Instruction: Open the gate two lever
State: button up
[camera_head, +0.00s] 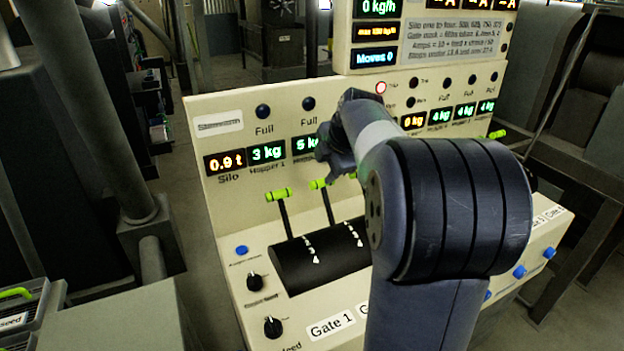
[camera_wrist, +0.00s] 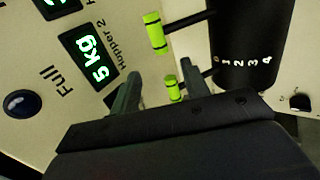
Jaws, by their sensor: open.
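The gate two lever is most likely the one with the green handle (camera_head: 318,184) below the Hopper 2 display. In the wrist view it appears to be the upper green handle (camera_wrist: 155,33), outside the fingers. A second green handle (camera_wrist: 172,88), apparently the gate one lever, shows between the fingertips in that picture; I cannot tell its depth from them. It stands left of the gate two lever in the head view (camera_head: 278,195). My gripper (camera_wrist: 160,88) is open and empty. In the head view it (camera_head: 335,148) is partly hidden by my arm, near the Hopper 2 display.
A beige panel (camera_head: 235,125) with number displays and lamps rises behind the levers. The levers stand at a black drum (camera_head: 310,262) with white scale marks. Black knobs (camera_head: 272,327) sit at its front left. My arm hides the panel's right middle.

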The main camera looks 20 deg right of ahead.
aim_at(316, 183)
jog(key=p+x, duration=0.1)
jog(key=x, duration=0.8)
jog(key=shift+c, duration=0.2)
grip_shut()
